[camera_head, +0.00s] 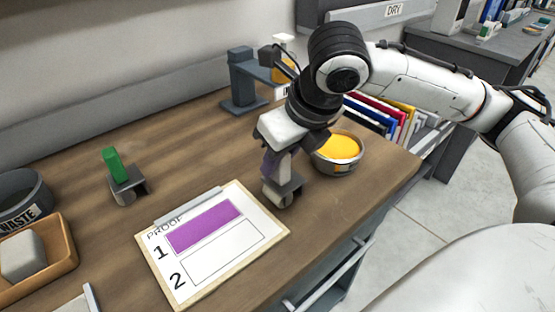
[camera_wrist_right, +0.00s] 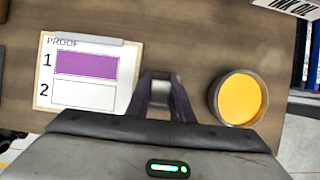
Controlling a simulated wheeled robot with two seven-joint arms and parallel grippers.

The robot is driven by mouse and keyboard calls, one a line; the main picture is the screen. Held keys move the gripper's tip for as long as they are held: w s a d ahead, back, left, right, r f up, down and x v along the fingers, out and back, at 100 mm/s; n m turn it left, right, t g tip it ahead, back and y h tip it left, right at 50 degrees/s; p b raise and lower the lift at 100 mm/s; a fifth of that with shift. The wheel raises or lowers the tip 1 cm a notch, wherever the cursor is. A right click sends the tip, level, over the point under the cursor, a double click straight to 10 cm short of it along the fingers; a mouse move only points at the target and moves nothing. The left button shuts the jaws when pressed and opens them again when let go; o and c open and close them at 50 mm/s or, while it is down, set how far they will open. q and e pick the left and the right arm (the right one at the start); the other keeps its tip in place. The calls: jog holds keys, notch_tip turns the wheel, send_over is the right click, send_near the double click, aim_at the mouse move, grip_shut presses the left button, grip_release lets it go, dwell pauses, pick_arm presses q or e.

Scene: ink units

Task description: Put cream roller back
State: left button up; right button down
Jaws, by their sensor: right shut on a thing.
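My right gripper (camera_head: 277,160) is shut on a roller (camera_head: 285,193) with a grey frame, held upright just right of the proof board. Its handle is mostly hidden between the fingers, so its colour is hard to tell. In the right wrist view the gripper (camera_wrist_right: 168,80) points down between the board and an orange ink bowl. A second roller with a green handle (camera_head: 113,163) stands left of the board. My left gripper is not in view.
The proof board (camera_head: 250,238) has purple in box 1; box 2 is blank. The orange ink bowl (camera_head: 338,151) is close right of the held roller. A waste bin (camera_head: 22,190) and an orange-brown tray (camera_head: 55,262) are at left. Wood between green roller and stand is clear.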

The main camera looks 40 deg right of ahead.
jog(key=shift+s+f, duration=0.25)
jog(key=shift+f, duration=0.4)
jog(key=c, duration=1.6)
grip_release()
jog(key=shift+w+f, duration=0.1)
jog(key=shift+f, duration=0.05)
jog(key=shift+o, duration=0.2)
jog(key=shift+r, duration=0.2)
jog(key=p+v, duration=0.2)
jog(key=v, duration=1.1)
jog(key=shift+w+r, duration=0.15)
jog(key=shift+w, duration=0.2)
